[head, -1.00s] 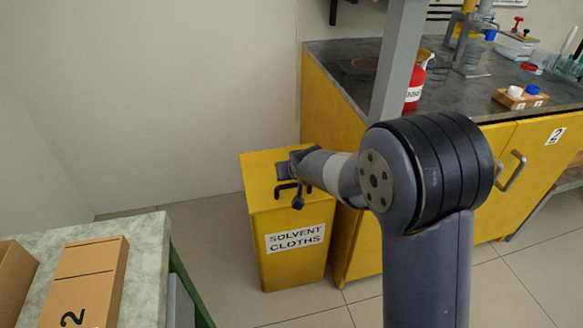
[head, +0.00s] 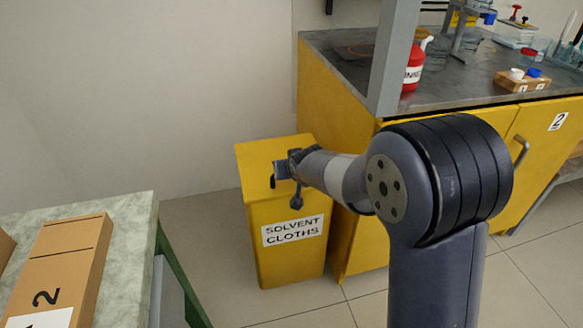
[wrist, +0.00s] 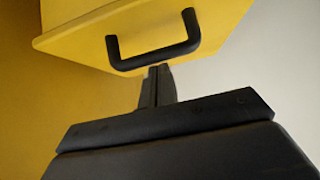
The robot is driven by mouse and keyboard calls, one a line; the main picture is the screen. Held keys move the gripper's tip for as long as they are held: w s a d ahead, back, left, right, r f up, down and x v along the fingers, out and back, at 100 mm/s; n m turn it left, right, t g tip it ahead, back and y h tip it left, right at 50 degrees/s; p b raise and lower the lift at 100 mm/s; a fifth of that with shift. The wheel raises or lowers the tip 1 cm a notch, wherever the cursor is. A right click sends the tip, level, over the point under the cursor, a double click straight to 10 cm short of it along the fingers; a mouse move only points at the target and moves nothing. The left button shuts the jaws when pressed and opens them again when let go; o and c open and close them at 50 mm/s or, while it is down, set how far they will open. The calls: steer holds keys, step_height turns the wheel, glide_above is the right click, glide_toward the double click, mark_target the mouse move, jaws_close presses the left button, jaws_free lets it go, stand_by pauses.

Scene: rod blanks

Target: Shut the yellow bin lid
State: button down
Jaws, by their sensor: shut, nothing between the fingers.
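The yellow bin (head: 285,268) stands on the floor beside the yellow cabinet, with a "SOLVENT CLOTHS" label on its front. Its yellow lid (head: 258,152) looks flat on top in the head view, and I see no clear gap under it. My gripper (head: 280,170) is over the lid, shut and empty, and partly hides the black handle (head: 272,182). In the wrist view the black handle (wrist: 155,60) stands out from the yellow lid (wrist: 85,22). The shut fingertips (wrist: 160,70) are right by the handle's bar; I cannot tell whether they touch it.
The yellow cabinet (head: 335,120) with a dark worktop stands close to the bin's right, behind a grey post (head: 396,60). A red bottle (head: 411,75) is on the worktop. A green-topped table (head: 128,225) with a cardboard box (head: 75,262) is at lower left. Floor shows between table and bin.

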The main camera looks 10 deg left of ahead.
steer(key=f, duration=0.1)
steer(key=s+f, duration=0.1)
steer(key=shift+d+f+g, duration=0.25)
steer(key=shift+f+g, duration=0.1)
steer(key=shift+g, duration=0.05)
step_height(320, 180, up, 6)
steer(key=p, duration=0.3)
steer(key=s+d+b, duration=0.2)
steer(key=s+d, duration=0.1)
steer(key=s, duration=0.4)
steer(key=shift+s+d+f+t+b, duration=0.15)
steer(key=shift+d+f+t+b, duration=0.15)
steer(key=shift+f+t, duration=0.1)
steer(key=shift+a, duration=0.1)
steer(key=w+a, duration=0.1)
steer(key=w, duration=0.2)
steer(key=w+a+f+p, duration=0.1)
steer(key=w, duration=0.1)
steer(key=w+a, duration=0.2)
steer(key=w, duration=0.1)
steer(key=shift+w+f, duration=0.15)
steer(key=shift+w, duration=0.15)
steer(key=shift+s+f, duration=0.2)
steer(key=shift+f, duration=0.4)
